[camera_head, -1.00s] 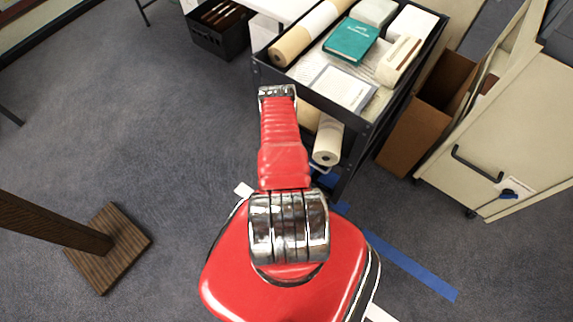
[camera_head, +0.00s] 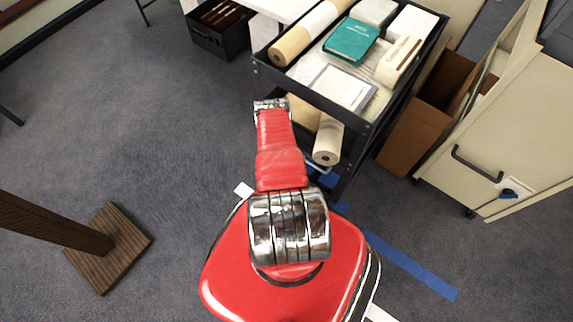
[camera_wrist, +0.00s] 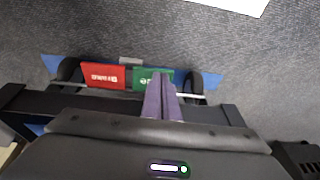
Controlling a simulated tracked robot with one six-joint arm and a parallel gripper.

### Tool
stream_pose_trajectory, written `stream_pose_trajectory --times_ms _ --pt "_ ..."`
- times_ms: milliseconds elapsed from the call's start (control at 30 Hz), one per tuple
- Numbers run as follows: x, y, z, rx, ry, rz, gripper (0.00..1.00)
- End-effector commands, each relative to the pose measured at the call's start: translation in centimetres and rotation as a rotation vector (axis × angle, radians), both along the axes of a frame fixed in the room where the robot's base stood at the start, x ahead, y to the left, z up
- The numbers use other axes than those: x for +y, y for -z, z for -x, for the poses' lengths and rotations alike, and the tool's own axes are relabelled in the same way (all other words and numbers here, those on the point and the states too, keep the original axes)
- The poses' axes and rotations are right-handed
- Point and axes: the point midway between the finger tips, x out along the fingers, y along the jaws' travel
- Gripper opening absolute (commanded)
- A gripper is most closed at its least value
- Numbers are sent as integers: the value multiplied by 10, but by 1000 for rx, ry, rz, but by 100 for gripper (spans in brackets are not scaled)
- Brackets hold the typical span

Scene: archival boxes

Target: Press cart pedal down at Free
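The dark cart (camera_head: 345,118) stands ahead, loaded on top. In the wrist view, its foot pedal shows a red part (camera_wrist: 103,76) with white lettering that I cannot read clearly, and a green part (camera_wrist: 140,73) on its right, partly covered by my fingers. My gripper (camera_wrist: 160,76) points at the green part with its two purple fingers together and nothing visible between them. The fingertips overlap the green part in the picture; I cannot tell whether they touch it. In the head view my fingers are hidden.
Dark wheels (camera_wrist: 197,82) flank the pedal. Blue tape (camera_head: 412,264) lies on the carpet. A brown box (camera_head: 412,135) and a beige cabinet (camera_head: 510,135) stand right of the cart. A wooden post base (camera_head: 112,245) is at the left, with open carpet between.

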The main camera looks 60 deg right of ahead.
Motion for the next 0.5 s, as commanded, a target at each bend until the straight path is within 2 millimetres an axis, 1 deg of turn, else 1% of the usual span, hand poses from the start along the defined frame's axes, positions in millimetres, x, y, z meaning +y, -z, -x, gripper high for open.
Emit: stream_pose_trajectory --times_ms 133,500 --pt "-1 7 -6 0 0 0 0" --pt "-1 7 -6 0 0 0 0"
